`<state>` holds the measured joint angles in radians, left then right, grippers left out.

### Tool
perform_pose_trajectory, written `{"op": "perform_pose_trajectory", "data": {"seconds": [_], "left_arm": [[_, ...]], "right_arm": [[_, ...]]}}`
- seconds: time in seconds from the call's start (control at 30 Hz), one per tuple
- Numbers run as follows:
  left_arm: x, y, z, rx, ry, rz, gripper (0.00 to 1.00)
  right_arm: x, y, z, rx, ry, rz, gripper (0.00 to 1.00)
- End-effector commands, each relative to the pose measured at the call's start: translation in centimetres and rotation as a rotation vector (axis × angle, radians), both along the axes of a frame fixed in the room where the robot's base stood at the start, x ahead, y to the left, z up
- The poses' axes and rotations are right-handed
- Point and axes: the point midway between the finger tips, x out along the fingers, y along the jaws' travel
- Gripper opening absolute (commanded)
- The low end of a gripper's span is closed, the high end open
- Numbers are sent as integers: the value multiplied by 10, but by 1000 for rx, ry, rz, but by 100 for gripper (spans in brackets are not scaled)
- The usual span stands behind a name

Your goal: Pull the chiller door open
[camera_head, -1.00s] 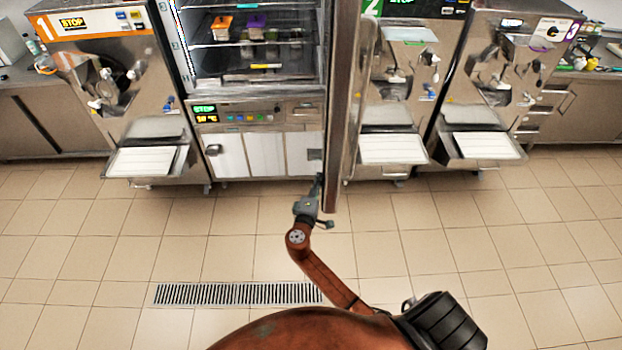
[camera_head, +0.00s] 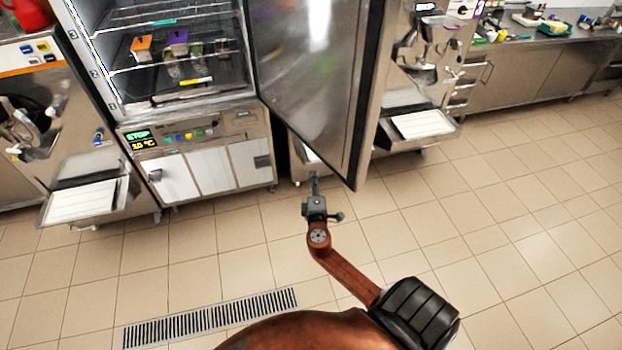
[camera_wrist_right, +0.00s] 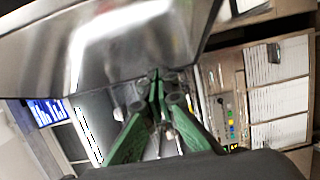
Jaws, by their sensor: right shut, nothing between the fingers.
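The chiller (camera_head: 190,135) stands at the upper left in the head view. Its steel door (camera_head: 308,75) stands swung wide open to the right, showing its inner face and dark edge seal. My right gripper (camera_head: 314,178) is shut and empty, just left of the door's lower corner. Whether it touches the door cannot be told. In the right wrist view the green fingers (camera_wrist_right: 155,80) are together in front of the door's shiny face (camera_wrist_right: 120,45). My left gripper is not in view.
Inside the chiller, shelves hold an orange container (camera_head: 141,45) and a purple one (camera_head: 177,38). A batch freezer (camera_head: 70,130) stands on the left, another machine (camera_head: 425,60) behind the door on the right. A floor drain (camera_head: 210,318) lies in front. The tiled floor at right is clear.

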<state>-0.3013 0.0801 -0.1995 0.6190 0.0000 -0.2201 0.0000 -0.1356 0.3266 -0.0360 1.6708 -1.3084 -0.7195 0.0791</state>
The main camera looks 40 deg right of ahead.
Motion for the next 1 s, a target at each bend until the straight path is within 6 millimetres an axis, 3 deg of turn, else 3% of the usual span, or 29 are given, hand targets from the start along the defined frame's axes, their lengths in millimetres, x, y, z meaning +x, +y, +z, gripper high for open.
{"op": "perform_pose_trajectory", "data": {"seconds": [0.17,0.37,0.7,1.0], "left_arm": [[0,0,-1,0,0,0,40],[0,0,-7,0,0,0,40],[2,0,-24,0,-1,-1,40],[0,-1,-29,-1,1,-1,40]], "right_arm": [[1,8,0,2,-1,1,0],[7,44,-1,4,-2,6,0],[-63,69,-3,1,2,3,0],[-86,79,0,0,0,4,0]]}}
